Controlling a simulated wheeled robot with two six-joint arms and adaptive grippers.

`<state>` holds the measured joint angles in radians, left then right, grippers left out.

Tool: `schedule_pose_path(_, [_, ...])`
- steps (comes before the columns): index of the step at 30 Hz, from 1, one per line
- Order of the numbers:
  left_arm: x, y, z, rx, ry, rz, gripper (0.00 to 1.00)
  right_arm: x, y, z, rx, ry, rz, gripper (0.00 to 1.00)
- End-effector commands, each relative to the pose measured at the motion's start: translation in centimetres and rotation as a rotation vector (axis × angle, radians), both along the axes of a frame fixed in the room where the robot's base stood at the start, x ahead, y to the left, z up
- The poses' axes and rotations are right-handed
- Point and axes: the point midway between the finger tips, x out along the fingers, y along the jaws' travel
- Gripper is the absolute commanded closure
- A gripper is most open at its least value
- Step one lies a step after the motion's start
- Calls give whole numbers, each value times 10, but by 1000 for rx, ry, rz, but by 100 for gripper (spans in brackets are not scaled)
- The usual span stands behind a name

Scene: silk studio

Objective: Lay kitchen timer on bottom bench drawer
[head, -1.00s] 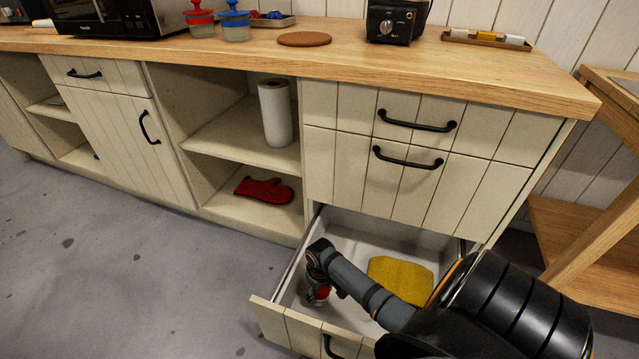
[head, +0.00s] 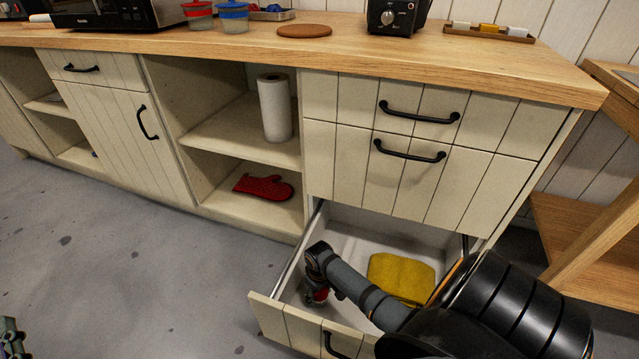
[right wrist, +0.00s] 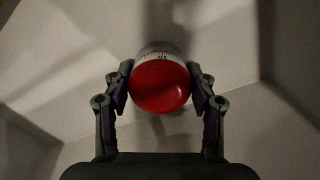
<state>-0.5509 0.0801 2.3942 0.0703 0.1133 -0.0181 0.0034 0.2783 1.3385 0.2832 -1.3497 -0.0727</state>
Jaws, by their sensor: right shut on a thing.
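The kitchen timer (right wrist: 160,85) has a red round top and a pale, marked ring. It sits between the two fingers of my right gripper (right wrist: 160,88), which is shut on it. In the head view a bit of the red timer (head: 320,295) shows below my right wrist, inside the open bottom bench drawer (head: 345,240). My arm covers most of it there, and I cannot tell whether it touches the drawer floor. A part at the lower left edge of the head view looks like my left gripper (head: 10,338); its fingertips are unclear.
A folded yellow cloth (head: 402,277) lies in the drawer, right of my forearm. The drawer front (head: 300,328) stands out from the bench. A red oven mitt (head: 263,187) and a paper roll (head: 275,108) are on the open shelves. A wooden table (head: 600,225) stands at right.

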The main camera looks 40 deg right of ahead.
Motion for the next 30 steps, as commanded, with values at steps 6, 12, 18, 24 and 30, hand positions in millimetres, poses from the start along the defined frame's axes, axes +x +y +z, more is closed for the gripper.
schedule_pose_path(6, [0, 0, 1, 0, -5, 0, 60, 0, 0, -1, 0, 0, 0, 28])
schedule_pose_path(12, [0, 0, 1, 0, -4, 0, 60, 0, 0, -1, 0, 0, 0, 20])
schedule_pose_path(18, [0, 0, 1, 0, -3, 0, 60, 0, 0, 0, 0, 0, 0, 20])
schedule_pose_path(24, [5, 0, -32, -3, 138, -1, 60, 0, 0, 8, 0, 1, 0, 20])
schedule_pose_path(30, [4, 0, -90, -7, 370, -3, 60, 0, 0, 20, 0, 0, -1, 20])
